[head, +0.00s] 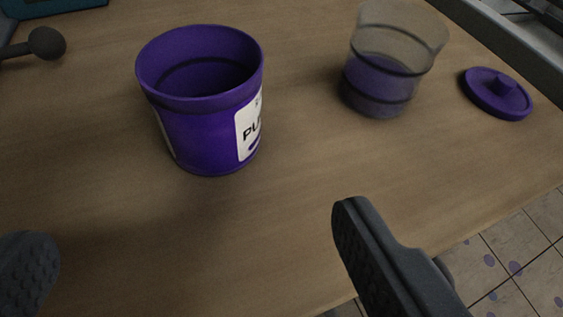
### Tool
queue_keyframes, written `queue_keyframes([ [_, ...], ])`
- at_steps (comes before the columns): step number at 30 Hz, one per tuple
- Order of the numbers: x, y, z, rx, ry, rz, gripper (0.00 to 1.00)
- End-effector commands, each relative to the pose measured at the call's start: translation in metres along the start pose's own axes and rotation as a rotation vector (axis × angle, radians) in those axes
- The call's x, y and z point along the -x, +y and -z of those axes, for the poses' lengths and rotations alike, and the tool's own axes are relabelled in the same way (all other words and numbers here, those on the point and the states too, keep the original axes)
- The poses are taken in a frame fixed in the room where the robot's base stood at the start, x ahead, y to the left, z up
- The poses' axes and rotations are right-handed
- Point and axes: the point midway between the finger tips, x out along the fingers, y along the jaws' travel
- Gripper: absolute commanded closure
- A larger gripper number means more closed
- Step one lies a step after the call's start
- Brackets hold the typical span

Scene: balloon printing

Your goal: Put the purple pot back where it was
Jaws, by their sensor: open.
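The purple pot (195,125) stands upright and open on the wooden table (300,180). It has a white label on its right side, partly turned from view. My gripper (195,245) is open and empty on the near side of the pot, with one dark finger at the lower left and the other at the lower right. The fingers are apart from the pot. No content can be made out inside the pot.
A clear container (392,60) with a purple lower part stands right of the pot. A purple lid (497,93) lies further right. A dark knob (46,43) shows at the upper left. The table's edge runs along the right, with spotted floor tiles (510,260) beyond.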

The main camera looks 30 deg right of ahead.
Motion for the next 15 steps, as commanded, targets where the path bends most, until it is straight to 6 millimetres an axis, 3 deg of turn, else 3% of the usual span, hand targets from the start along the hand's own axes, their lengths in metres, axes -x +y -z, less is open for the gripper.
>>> queue_keyframes([
  [9,0.000,-0.003,0.008,-0.016,0.001,0.012,0.15],
  [13,-0.001,-0.017,0.046,-0.082,-0.004,0.087,0.15],
  [15,0.003,-0.027,0.084,-0.132,-0.002,0.155,0.15],
])
